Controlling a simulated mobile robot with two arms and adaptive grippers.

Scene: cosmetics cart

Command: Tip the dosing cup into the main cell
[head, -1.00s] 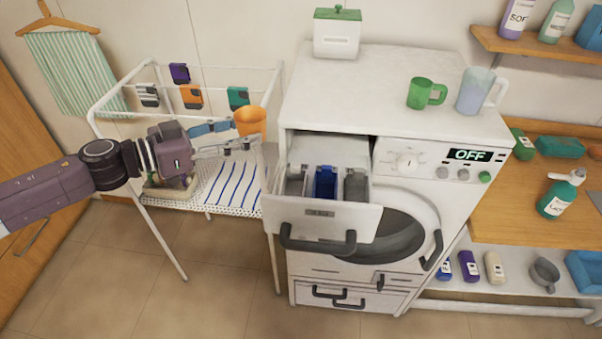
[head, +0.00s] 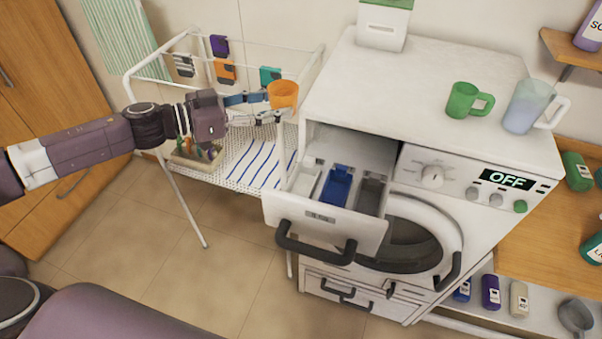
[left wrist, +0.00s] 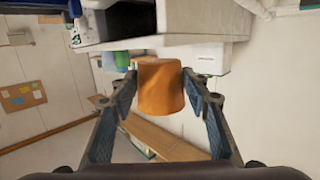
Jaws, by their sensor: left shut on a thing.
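The dosing cup (head: 283,94) is orange and held by my left gripper (head: 266,108). It looks about upright with its rim up; what is inside it cannot be seen. The left wrist view shows the cup (left wrist: 160,92) between the two fingers of the left gripper (left wrist: 160,80). The detergent drawer (head: 325,222) of the washing machine is pulled out. It has a pale left cell (head: 306,181), a blue middle cell (head: 337,187) and a grey right cell (head: 371,195). The cup is up and left of the drawer, apart from it. My right gripper is out of view.
The washing machine top (head: 420,75) bears a green mug (head: 464,101), a clear jug (head: 520,106) and a white box with a green lid (head: 383,24). A drying rack (head: 140,75) with hung items stands left, beneath my left arm. Shelves with bottles are at right.

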